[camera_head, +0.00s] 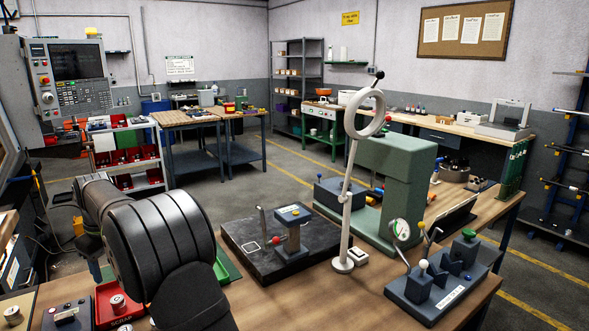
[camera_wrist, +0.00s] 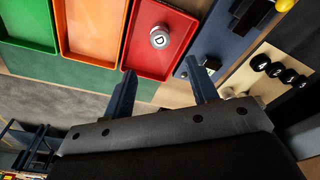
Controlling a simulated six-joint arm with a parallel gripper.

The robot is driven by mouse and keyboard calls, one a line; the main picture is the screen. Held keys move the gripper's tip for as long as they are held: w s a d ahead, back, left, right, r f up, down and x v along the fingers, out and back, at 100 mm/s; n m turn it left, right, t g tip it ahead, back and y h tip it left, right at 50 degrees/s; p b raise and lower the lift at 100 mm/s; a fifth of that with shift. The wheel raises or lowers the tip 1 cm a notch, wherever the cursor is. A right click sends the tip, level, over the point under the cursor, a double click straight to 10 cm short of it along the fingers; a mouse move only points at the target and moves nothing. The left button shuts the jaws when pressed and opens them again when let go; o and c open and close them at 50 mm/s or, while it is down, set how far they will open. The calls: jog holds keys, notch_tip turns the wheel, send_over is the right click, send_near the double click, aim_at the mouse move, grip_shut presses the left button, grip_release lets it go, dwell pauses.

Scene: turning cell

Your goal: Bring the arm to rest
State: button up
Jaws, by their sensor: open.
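My gripper (camera_wrist: 163,82) shows in the wrist view with its two dark blue fingers spread apart and nothing between them. The fingertips appear near the close edge of a red tray (camera_wrist: 140,50); their height above it is hard to tell. A silver round part (camera_wrist: 159,37) marked "D" lies in that tray, beyond the fingertips and apart from them. In the head view my black arm fills the left foreground and hides the gripper.
An orange tray (camera_wrist: 92,30) and a green tray (camera_wrist: 28,22) sit beside the red one. A pale block with several dark round pieces (camera_wrist: 262,64) is at right. In the head view, a black surface plate (camera_head: 262,262), a ring magnifier (camera_head: 345,262) and a blue gauge fixture (camera_head: 432,300) stand right of my arm.

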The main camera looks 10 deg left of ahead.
jog(key=f, duration=0.7)
jog(key=a+f, duration=0.1)
jog(key=f, duration=0.2)
jog(key=shift+a+f, duration=0.1)
jog(key=shift+f, duration=0.05)
notch_tip(320, 180, up, 4)
jog(key=shift+w+r, duration=0.1)
jog(key=shift+r, duration=0.15)
jog(key=w+d+r, duration=0.5)
jog(key=d+r, duration=0.2)
jog(key=d, duration=0.4)
jog(key=n, duration=0.4)
send_over(117, 299)
jog(key=s, duration=0.4)
jog(key=s+a+f, duration=0.1)
jog(key=a+f, duration=0.1)
jog(key=s+a+f, duration=0.2)
jog(key=a, duration=0.1)
jog(key=s+a+f, duration=0.2)
jog(key=shift+s+a+f, duration=0.2)
jog(key=shift+s+a, duration=0.05)
jog(key=shift+a, duration=0.1)
jog(key=shift+s+a+f, duration=0.15)
jog(key=shift+a+f, duration=0.05)
jog(key=shift+f, duration=0.35)
jog(key=shift+s+a+f, duration=0.1)
jog(key=shift+a+f, duration=0.05)
jog(key=shift+f, duration=1.35)
jog(key=shift+r, duration=0.1)
